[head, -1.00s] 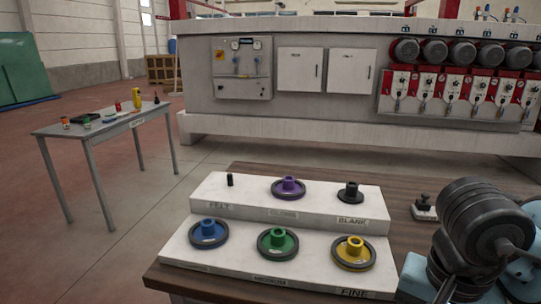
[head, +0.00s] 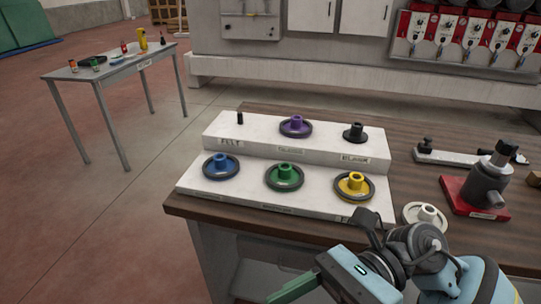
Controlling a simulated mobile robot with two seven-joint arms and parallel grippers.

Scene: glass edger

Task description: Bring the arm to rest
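My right arm comes in from the lower right. Its gripper (head: 292,288) is low in front of the bench's front edge, pointing left, with a green finger showing. Only part of the fingers is in view, so I cannot tell whether it is open or shut. I see nothing held in it. My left gripper is out of view. A white two-step rack (head: 240,194) on the bench carries a blue wheel (head: 221,166), a green wheel (head: 285,177), a yellow wheel (head: 354,186), a purple wheel (head: 296,126) and a black hub (head: 355,133). The peg (head: 239,118) at FELT is bare.
An off-white wheel (head: 425,216) lies on the wooden bench (head: 400,159), right of the rack and close to my arm. A grey fixture on a red base (head: 475,197) stands further right. A grey side table (head: 110,72) with small items is at the back left, across clear floor.

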